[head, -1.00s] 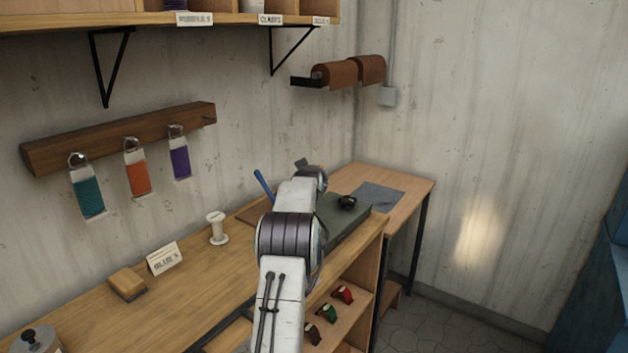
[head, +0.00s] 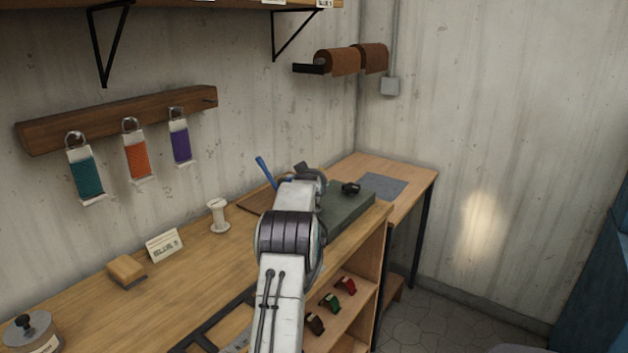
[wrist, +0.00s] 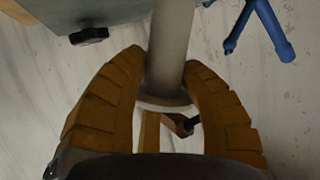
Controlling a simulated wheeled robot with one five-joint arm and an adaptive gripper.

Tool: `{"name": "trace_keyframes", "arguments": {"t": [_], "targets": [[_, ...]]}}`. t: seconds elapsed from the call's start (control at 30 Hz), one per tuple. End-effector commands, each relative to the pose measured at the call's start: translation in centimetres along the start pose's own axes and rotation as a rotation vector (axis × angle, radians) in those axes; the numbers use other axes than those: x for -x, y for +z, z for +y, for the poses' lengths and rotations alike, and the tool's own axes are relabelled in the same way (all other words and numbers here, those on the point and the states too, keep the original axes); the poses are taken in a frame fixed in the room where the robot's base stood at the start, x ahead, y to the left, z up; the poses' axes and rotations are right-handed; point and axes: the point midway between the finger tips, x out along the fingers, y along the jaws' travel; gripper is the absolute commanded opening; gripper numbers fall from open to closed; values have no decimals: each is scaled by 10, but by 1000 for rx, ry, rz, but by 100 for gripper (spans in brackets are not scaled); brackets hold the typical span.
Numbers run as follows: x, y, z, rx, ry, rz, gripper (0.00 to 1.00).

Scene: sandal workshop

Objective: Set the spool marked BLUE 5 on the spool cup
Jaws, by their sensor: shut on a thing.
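My gripper (wrist: 168,110), with ridged orange-brown fingers, is shut on a pale grey cylinder (wrist: 170,50) with a wider rim at its lower end in the wrist view. No marking shows on it, so I cannot tell whether it is the BLUE 5 spool. In the head view my arm hides the gripper and what it holds. A white spool-shaped piece (head: 218,216) with a round base stands upright on the bench; I cannot tell whether it is the spool cup. A small card (head: 164,246) beside it has blurred lettering that may read BLUE 5.
A wooden block (head: 126,272) and a round lidded tin (head: 30,332) are on the bench (head: 80,312). A grey-green slab (head: 350,213) lies beyond my arm, near a blue tool (head: 265,171). Thread cards hang from a wall rail (head: 60,132).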

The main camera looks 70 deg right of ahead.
Motion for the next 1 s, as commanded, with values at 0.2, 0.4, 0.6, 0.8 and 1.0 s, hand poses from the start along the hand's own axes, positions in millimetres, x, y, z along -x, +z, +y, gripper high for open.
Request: {"name": "trace_keyframes", "arguments": {"t": [0.2,0.4,0.6,0.8,1.0], "targets": [[-6,15,0,0,0,0,0],[-7,18,0,0,0,-4,0],[-7,20,0,1,0,-9,0],[-8,23,-1,1,-1,-14,0],[-8,24,-1,1,-1,-17,0]]}}
